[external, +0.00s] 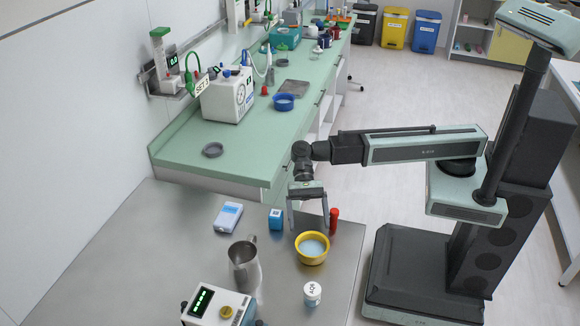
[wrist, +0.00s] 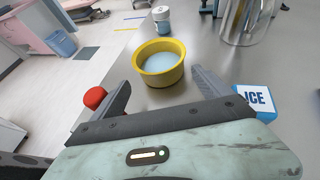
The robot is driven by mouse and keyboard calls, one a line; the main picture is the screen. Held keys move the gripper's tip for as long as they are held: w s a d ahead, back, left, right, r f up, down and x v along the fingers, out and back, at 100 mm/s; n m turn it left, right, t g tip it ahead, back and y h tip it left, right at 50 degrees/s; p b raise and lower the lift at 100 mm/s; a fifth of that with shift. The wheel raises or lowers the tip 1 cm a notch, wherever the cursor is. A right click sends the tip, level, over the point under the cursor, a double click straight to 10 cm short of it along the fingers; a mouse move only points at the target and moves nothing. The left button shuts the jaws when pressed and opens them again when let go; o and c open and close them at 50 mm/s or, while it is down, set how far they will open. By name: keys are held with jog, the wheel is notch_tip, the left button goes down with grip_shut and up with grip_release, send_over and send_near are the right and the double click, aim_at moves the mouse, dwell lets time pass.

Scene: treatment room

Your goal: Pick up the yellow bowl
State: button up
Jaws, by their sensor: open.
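The yellow bowl (external: 312,248) stands upright on the steel table, with pale blue contents inside. In the wrist view the bowl (wrist: 160,68) is ahead of the fingers, near the middle. My gripper (external: 309,226) is open and empty, pointing down above the table on the far side of the bowl. In the wrist view its two fingers (wrist: 160,84) are spread apart, with the bowl beyond their tips. I cannot tell the exact height of the fingertips above the table.
A red-capped item (external: 334,220) stands right of the bowl, and a blue ICE box (external: 276,220) left.

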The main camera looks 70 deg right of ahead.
aim_at(311, 249)
jog(key=shift+b+x, duration=0.3)
jog(key=shift+x, duration=1.05)
jog(key=b+x, duration=0.2)
jog(key=x, duration=0.3)
jog(key=shift+a, duration=0.2)
jog(key=shift+r, duration=0.1)
jog(key=c, duration=1.1)
